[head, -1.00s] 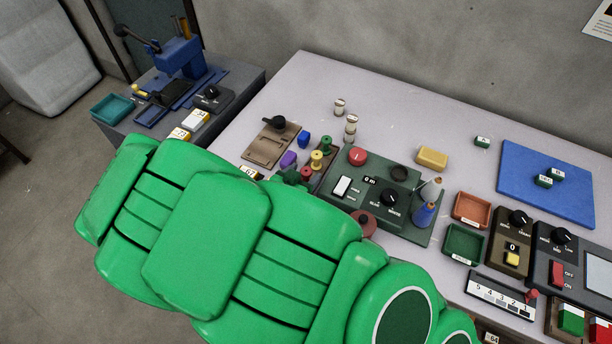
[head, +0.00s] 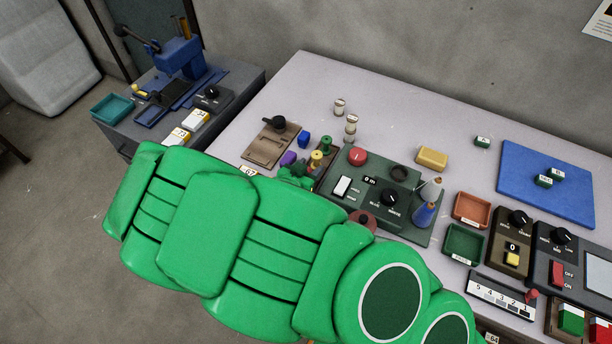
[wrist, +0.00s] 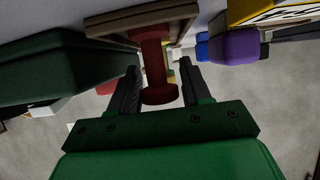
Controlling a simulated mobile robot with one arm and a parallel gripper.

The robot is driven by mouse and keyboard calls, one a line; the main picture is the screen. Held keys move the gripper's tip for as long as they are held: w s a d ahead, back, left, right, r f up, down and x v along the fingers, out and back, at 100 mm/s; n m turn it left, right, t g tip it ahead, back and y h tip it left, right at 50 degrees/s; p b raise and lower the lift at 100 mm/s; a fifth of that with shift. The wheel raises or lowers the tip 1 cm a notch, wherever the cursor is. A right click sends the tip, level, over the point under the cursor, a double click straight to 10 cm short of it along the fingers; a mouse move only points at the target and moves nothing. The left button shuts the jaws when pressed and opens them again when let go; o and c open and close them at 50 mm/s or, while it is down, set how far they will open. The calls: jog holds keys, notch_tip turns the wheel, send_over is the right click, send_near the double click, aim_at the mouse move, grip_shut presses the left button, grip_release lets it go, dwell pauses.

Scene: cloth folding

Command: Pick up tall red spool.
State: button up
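In the wrist view the tall red spool (wrist: 154,68) stands in a brown wooden rack (wrist: 110,22), seen upside down. My gripper (wrist: 160,80) is open, with one dark finger on each side of the spool. A narrow gap shows beside the spool, and I cannot tell whether either finger touches it. In the head view my gripper (head: 296,179) is at the near end of the rack, and my green arm hides the red spool. A yellow spool (head: 316,158) and a green spool (head: 326,146) stand farther back on the rack.
A dark green control box (head: 372,190) stands close to the right of the rack. A purple piece (head: 289,159) and a blue piece (head: 304,139) are to the left. A brown switch plate (head: 268,147) lies farther left.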

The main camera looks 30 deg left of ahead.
jog(key=c, duration=0.7)
jog(key=shift+r, duration=5)
